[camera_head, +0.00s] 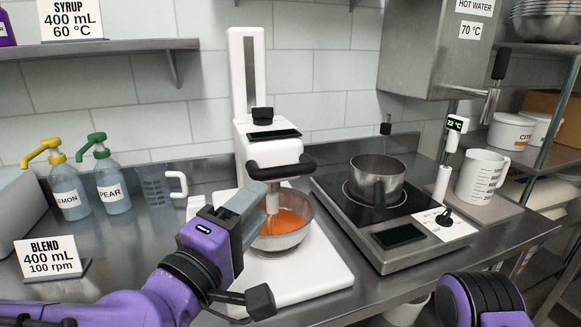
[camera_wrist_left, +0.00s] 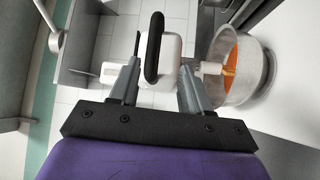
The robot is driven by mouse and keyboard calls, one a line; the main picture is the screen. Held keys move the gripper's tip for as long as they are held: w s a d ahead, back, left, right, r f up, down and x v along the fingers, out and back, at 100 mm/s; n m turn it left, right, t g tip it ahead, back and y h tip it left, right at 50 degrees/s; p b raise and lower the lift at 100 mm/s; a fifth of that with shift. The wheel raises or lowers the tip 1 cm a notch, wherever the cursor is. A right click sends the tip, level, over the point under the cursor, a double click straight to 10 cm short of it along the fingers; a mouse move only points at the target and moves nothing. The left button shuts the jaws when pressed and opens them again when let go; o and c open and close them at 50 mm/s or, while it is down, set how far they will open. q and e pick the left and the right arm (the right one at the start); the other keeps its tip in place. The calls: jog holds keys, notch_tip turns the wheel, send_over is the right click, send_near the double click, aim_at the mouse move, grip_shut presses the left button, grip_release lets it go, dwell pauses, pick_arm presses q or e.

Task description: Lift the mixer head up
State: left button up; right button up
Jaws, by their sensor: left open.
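The white mixer head (camera_head: 270,150) with its black handle bar (camera_head: 281,168) is lowered, and its whisk reaches into a metal bowl (camera_head: 287,240) of orange liquid. My left gripper (camera_head: 259,196) is just in front of the handle's left part, with its grey fingers pointing toward it. In the left wrist view the black handle (camera_wrist_left: 153,48) shows between the two spread fingers of the gripper (camera_wrist_left: 158,66). I cannot tell whether a finger touches it. The bowl (camera_wrist_left: 240,65) lies to the right there. My right gripper is out of view.
A hot plate (camera_head: 400,235) with a metal pot (camera_head: 377,178) stands right of the mixer, beside a white jug (camera_head: 482,177). Pump bottles (camera_head: 68,190), a clear jug (camera_head: 155,186) and a blend sign (camera_head: 52,256) stand left. A steel box (camera_head: 425,50) hangs above.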

aim_at(283, 175)
pick_arm(q)
jog(key=p+x, duration=0.1)
jog(key=x, duration=0.2)
jog(key=p+x, duration=0.2)
jog(key=x, duration=0.1)
jog(key=r+p+x, duration=0.1)
jog(key=p+x, duration=0.1)
jog(key=x, duration=0.1)
jog(key=shift+d, duration=0.4)
jog(key=shift+w+d, duration=0.1)
jog(key=shift+w, duration=0.25)
jog(key=shift+r, duration=0.1)
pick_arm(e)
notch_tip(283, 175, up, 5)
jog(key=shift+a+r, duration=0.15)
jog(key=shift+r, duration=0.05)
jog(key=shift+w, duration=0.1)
